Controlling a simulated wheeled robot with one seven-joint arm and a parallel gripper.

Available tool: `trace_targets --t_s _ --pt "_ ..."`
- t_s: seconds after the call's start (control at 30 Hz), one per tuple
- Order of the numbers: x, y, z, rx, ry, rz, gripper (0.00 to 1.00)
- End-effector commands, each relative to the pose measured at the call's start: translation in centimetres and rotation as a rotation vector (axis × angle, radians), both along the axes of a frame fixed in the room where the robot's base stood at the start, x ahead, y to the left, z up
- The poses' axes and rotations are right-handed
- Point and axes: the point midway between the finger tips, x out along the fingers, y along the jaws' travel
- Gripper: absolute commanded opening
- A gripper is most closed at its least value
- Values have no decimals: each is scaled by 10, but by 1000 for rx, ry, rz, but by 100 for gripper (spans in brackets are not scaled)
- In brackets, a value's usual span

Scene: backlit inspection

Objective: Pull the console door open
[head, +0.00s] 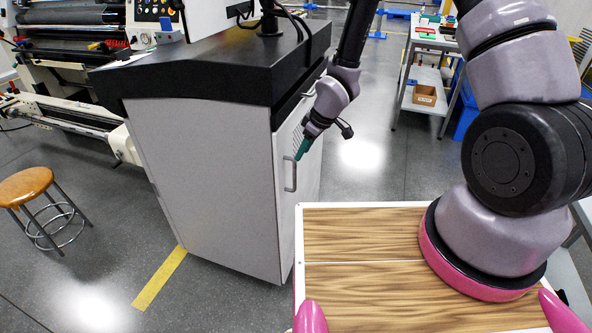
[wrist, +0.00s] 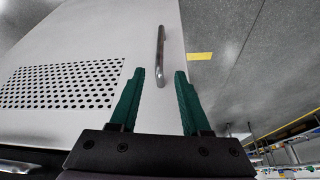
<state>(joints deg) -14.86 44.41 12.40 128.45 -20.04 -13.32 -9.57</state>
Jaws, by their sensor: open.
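The console (head: 205,140) is a light grey cabinet with a black top. Its door (head: 302,212) is on the right side and appears closed. A metal bar handle (head: 290,176) stands upright on it. In the wrist view, the door (wrist: 80,38) shows a perforated vent, and the handle (wrist: 160,48) lies near its edge. My gripper (head: 302,151) has green fingers and is at the upper end of the handle in the head view. In the wrist view, my gripper (wrist: 160,72) is open, with the handle's near end between the fingertips; I cannot tell whether they touch.
A round wooden stool (head: 26,186) stands at the left. A yellow floor line (head: 160,278) runs beside the console. A table with a shelf and cardboard box (head: 424,95) is at the back right. Grey floor is clear behind the door side.

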Motion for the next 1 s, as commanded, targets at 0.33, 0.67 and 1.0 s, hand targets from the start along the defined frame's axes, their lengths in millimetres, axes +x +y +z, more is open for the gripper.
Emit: trace_targets --t_s 0.33,0.67,1.0 --pt "12 21 -61 -3 3 -2 47" --pt "19 30 -88 -2 0 -3 47" --pt "19 30 -88 -2 0 -4 17"
